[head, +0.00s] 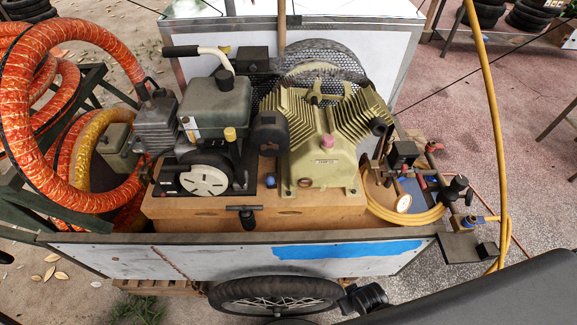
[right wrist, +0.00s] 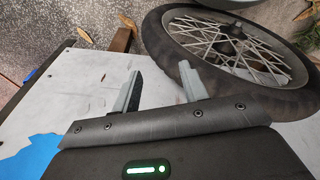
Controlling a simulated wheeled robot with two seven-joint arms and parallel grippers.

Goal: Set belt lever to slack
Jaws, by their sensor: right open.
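The compressor cart (head: 130,262) holds an engine (head: 215,105) and a ribbed, pale green compressor pump (head: 325,150). A bent white lever with a black grip (head: 181,51) sticks out to the left above the engine. A black T-shaped handle (head: 244,210) sits on the front of the wooden base. I cannot tell for certain which is the belt lever. My right gripper (right wrist: 160,74) is open and empty in the right wrist view, close to the cart's side panel and spoked wheel (right wrist: 240,50). It is apart from both handles. My left gripper is not in view.
Orange hoses (head: 75,35) coil at the left. A yellow hose (head: 497,130) rises at the right beside valves and a gauge (head: 403,203). The cart's front panel carries blue paint (head: 345,250). The paving (head: 540,200) at the right is partly clear.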

